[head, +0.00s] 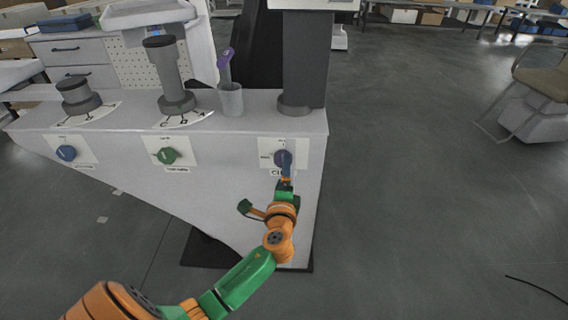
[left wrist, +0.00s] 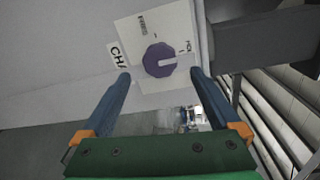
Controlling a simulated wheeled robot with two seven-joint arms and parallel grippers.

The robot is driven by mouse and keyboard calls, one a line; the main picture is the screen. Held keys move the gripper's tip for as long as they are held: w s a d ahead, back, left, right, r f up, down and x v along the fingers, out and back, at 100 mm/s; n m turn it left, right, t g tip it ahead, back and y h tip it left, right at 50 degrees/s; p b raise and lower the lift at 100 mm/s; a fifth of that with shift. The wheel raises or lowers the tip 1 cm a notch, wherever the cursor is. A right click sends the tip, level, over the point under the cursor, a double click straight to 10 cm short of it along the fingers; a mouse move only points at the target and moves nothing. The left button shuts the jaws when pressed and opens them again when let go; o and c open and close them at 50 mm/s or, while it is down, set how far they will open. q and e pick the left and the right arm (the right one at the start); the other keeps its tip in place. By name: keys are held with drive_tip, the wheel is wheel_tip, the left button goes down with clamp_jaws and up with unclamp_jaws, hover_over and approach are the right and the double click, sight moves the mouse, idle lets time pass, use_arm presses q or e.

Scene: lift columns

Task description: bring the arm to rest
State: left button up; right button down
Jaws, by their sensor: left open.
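My left arm comes in from the lower left in the head view. Its gripper (head: 285,175) is in front of the rightmost knob (head: 283,158) on the white console's front. In the left wrist view, my left gripper (left wrist: 160,76) is open, with a blue finger on each side and nothing between them. The round purple-blue knob (left wrist: 159,60) with a pale pointer mark shows just beyond the fingertips, apart from them as far as I can tell. Its label is partly hidden. My right gripper is in neither view.
The white console (head: 215,205) also carries a green knob (head: 167,156) and a blue knob (head: 67,153). On its top stand grey columns (head: 176,100) and a grey cup (head: 231,100) with a purple-handled tool. Open floor (head: 430,190) lies to the right.

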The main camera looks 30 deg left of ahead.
use_arm(q)
drive_tip(key=shift+v, duration=1.1)
drive_tip(key=shift+f, duration=0.1)
drive_tip(key=s+d+f+n+g+h+p, duration=0.2)
drive_tip(key=s+d+f+g+h+p, duration=0.15)
drive_tip(key=s+f, duration=0.5)
drive_tip(key=s+d+f+n+g+h+p, duration=0.1)
drive_tip(key=s+d+f+g+h+p, duration=0.25)
drive_tip(key=f, duration=0.85)
drive_tip(key=s+d+f+n+g+h+p, duration=0.1)
drive_tip(key=s+f+n+g+p, duration=0.1)
drive_tip(key=s, duration=1.1)
drive_tip(key=s+d+f+n+g+h+p, duration=0.1)
drive_tip(key=s+f+n+g, duration=0.3)
drive_tip(key=s, duration=0.9)
drive_tip(key=shift+s+d+f+n+p, duration=0.25)
drive_tip(key=shift+f+n+p, duration=0.55)
drive_tip(key=shift+n, duration=0.3)
